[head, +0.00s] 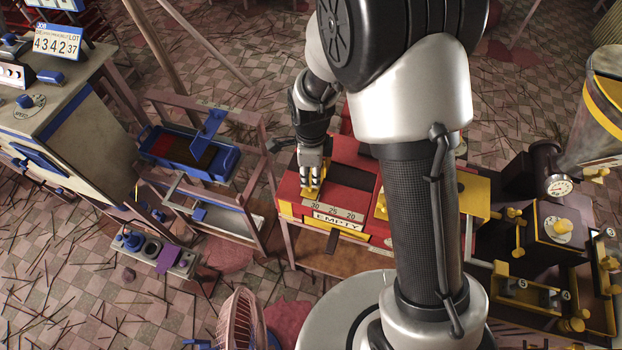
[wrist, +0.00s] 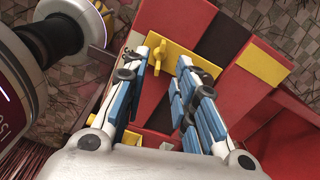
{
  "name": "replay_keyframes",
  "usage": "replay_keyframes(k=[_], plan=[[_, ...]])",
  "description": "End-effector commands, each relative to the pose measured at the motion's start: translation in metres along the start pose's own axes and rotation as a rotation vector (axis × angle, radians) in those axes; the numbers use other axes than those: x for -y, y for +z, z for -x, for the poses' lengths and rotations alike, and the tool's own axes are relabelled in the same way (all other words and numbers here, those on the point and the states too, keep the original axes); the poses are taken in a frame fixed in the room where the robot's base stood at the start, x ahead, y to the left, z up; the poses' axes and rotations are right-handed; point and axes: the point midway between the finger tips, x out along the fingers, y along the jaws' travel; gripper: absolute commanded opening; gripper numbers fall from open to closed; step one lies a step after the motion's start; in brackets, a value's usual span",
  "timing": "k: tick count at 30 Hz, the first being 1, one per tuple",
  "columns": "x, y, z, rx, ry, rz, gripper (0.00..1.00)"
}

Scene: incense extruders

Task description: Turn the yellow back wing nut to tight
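A yellow wing nut (head: 312,186) sits on top of the red machine (head: 345,175) in the head view, directly below my gripper (head: 312,160). A second yellow piece (wrist: 262,65) lies to the right on the red machine, beyond a dark strip; which one is the back nut is unclear.
The red machine's front has a scale marked 30, 25, 20 and an EMPTY sign (head: 338,222). A wooden rack with a blue tray (head: 225,165) stands to the left. Dark machines with yellow knobs (head: 562,227) stand to the right. Thin sticks litter the tiled floor.

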Motion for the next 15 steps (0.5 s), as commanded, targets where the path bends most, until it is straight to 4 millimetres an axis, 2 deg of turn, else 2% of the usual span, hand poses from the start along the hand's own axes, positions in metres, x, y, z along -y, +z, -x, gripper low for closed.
replay_keyframes(k=[1,6,10,15], plan=[[0.001,0.001,0.013,0.002,-0.005,0.000,0.26],[0.001,0.001,0.047,0.002,-0.005,0.000,0.26],[0.001,0.000,0.063,0.001,-0.003,0.000,0.26],[0.000,0.000,0.072,0.000,0.000,0.000,0.26]])
